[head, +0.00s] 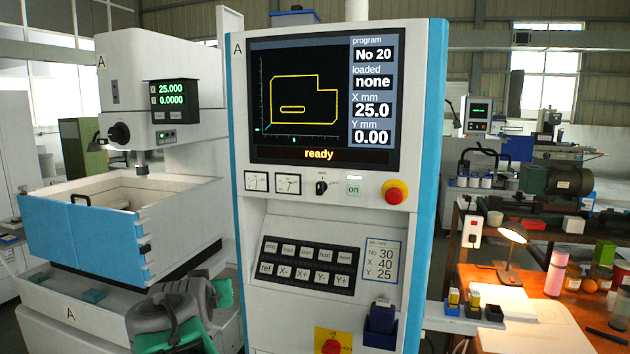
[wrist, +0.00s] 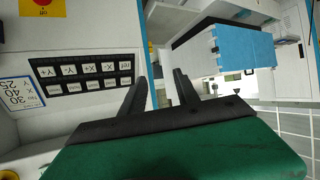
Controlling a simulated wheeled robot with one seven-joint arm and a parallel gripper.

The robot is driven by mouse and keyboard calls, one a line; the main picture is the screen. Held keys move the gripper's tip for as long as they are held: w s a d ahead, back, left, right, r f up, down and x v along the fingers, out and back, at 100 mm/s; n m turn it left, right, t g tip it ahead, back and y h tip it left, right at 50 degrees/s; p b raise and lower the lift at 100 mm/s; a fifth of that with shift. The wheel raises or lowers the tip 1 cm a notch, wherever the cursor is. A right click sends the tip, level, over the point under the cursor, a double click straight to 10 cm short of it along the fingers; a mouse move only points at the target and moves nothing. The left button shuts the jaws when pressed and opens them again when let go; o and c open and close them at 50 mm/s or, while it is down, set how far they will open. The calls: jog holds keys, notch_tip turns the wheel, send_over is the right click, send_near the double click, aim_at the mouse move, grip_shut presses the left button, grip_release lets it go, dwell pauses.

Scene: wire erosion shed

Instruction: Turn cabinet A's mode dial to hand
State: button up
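Cabinet A (head: 232,200) is a white and blue control cabinet marked A. In the head view my wrist is low, left of the cabinet and below the dial's height. The dial is not in the wrist view.
The screen (head: 322,100) reads "ready", program No 20, loaded none. A red emergency button (head: 394,192) is right of the dial, and a keypad (head: 308,265) is below. The machine's blue-fronted tank (head: 80,235) stands left. A cluttered orange bench (head: 580,325) stands right.

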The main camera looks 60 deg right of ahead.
jog(key=s+d+r+m+g+h, duration=0.25)
jog(key=s+d+r, duration=0.25)
jog(key=d+r, duration=0.35)
jog(key=m+g+h+p, duration=0.1)
jog(key=m+g+h, duration=0.2)
jog(key=m+h, duration=0.15)
send_near(319, 189)
jog(key=d, duration=0.2)
jog(key=shift+n+t+h, duration=0.25)
jog(key=shift+n+h, duration=0.05)
jog(key=shift+h, duration=0.1)
jog(key=d+p, duration=0.1)
jog(key=d, duration=0.1)
jog(key=d+p, duration=0.1)
jog(key=d, duration=0.1)
jog(key=w+d+p, duration=0.1)
jog(key=d, duration=0.1)
jog(key=shift+d+f, duration=0.15)
jog(key=shift+d, duration=0.05)
jog(key=shift+w+d+f, duration=0.1)
jog(key=shift+d, duration=0.35)
grip_shut()
